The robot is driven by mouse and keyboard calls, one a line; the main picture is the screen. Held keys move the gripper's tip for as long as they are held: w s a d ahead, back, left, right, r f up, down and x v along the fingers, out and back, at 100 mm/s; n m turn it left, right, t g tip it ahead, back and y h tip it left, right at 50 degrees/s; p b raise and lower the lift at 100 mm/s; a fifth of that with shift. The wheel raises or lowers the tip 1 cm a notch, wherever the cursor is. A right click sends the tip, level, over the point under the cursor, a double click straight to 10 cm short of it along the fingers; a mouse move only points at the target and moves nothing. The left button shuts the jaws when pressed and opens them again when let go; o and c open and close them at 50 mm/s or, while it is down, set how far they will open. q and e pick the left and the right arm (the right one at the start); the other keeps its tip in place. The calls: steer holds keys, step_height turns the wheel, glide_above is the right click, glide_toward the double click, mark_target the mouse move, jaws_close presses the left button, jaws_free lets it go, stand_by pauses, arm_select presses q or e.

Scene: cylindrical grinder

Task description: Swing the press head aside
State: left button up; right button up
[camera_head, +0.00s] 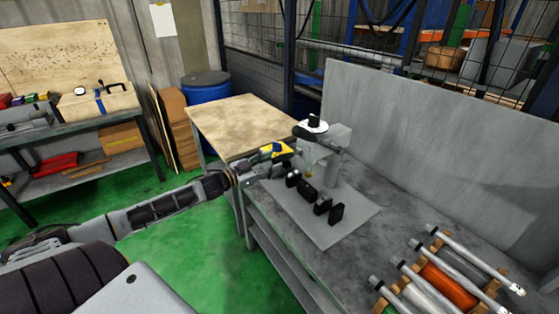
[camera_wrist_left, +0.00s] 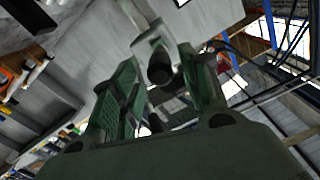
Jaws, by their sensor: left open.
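The press (camera_head: 330,152) is a light grey upright on the grey bench, with a white disc and black knob on its head (camera_head: 313,125). My left gripper (camera_head: 284,163) is at the press's left side, below the head's level in the picture. In the left wrist view its two green-lit fingers (camera_wrist_left: 158,60) are apart. A grey part with a round black end (camera_wrist_left: 159,68) shows between or just beyond them; I cannot tell whether they touch it. Much of the press's left side is hidden by the gripper. My right gripper is not seen.
Several black blocks (camera_head: 308,194) stand on a light grey mat (camera_head: 350,225) before the press. A rack of rods and cylinders (camera_head: 440,275) lies at the right front. A grey panel (camera_head: 430,135) closes the bench's back. A wooden-topped table (camera_head: 235,122) adjoins behind.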

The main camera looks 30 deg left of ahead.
arm_select(q)
steer(key=shift+x, duration=2)
steer(key=shift+c, duration=0.4)
jaws_close()
